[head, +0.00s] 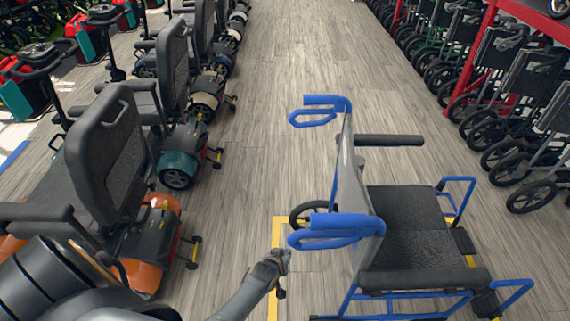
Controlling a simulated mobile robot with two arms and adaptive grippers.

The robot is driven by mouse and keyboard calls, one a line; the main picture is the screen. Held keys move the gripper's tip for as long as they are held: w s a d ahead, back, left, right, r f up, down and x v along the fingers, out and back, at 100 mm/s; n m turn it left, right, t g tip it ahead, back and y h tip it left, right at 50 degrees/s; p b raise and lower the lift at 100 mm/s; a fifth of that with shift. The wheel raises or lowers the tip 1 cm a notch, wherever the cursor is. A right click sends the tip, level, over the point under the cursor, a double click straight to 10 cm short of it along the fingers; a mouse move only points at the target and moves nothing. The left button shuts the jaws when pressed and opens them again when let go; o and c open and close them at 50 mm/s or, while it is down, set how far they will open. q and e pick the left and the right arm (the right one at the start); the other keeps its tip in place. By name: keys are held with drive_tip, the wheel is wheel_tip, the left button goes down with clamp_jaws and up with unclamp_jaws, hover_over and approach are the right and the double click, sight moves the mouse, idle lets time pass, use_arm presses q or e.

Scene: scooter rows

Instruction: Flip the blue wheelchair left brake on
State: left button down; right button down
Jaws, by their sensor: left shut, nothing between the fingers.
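The blue wheelchair (404,221) stands upright at the right, its blue push handles toward the left and its black seat toward the right. A dark wheel (306,216) shows partly behind the nearer push handle. I cannot make out the left brake lever; the frame, backrest and armrests cover much of the wheel area. My left gripper (281,281) is shut and empty, low beside the nearer push handle on its left side, apart from the chair as far as I can tell. My right gripper is not in view.
Mobility scooters line the left, the nearest with an orange body (146,250). Folded wheelchairs (524,129) line the right by a red rack (487,60). Yellow floor tape (275,235) runs beside the blue chair. The wooden aisle (290,60) between the rows is clear.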

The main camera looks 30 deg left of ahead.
use_arm(q)
drive_tip(key=s+d+f+m+g, duration=0.1)
drive_tip(key=s+f, duration=0.5)
drive_tip(key=s, duration=0.8)
drive_tip(key=s+d+f+m+g, duration=0.1)
drive_tip(key=s+f+m+g, duration=0.2)
drive_tip(key=s, duration=1.1)
drive_tip(key=s+d+f+m+g+h, duration=0.1)
drive_tip(key=s+f+g, duration=0.3)
drive_tip(key=s+f, duration=0.5)
drive_tip(key=s+m, duration=0.1)
drive_tip(key=s, duration=0.4)
drive_tip(key=shift+s+d+m, duration=0.15)
drive_tip(key=shift+d+m, duration=0.15)
drive_tip(key=shift+f, duration=0.1)
